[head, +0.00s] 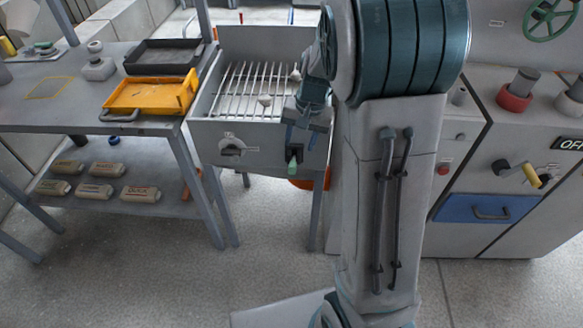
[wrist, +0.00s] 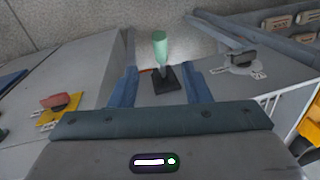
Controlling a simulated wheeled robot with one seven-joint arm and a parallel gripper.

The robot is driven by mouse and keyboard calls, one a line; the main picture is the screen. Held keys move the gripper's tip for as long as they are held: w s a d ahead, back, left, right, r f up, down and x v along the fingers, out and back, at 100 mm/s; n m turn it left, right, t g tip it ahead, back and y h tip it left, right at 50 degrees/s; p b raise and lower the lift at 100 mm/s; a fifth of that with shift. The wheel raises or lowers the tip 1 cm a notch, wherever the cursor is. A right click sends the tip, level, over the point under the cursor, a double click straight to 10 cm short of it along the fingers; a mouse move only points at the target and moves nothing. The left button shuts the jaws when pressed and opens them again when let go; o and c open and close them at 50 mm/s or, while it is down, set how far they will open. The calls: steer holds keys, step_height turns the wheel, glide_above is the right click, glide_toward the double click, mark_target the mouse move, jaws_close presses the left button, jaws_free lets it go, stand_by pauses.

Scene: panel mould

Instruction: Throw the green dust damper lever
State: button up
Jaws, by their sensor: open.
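The green lever (head: 293,160) is on the front face of a grey metal box with a grate on top, near its right end. In the wrist view the green lever (wrist: 160,48) has a pale green handle on a dark square base. My gripper (head: 303,138) is in front of the box, right at the lever. In the wrist view my gripper (wrist: 160,85) has its two blue fingers apart, one on each side of the lever's base, with a gap on both sides. The handle points away past the fingertips. Contact with the lever does not show.
A dark rotary knob (head: 231,147) sits left on the same face. An orange tray (head: 150,96) and a black tray (head: 164,57) lie on the left table (head: 50,105). A cabinet with a blue drawer (head: 488,208) and a yellow-handled crank (head: 520,172) stands right. Open floor lies in front.

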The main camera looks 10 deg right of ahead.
mark_target(293, 166)
steer(key=f, duration=0.4)
steer(key=a+f, duration=0.1)
steer(key=f, duration=0.3)
steer(key=a+f, duration=0.1)
steer(key=f, duration=0.3)
steer(key=shift+w, duration=0.4)
jaws_close()
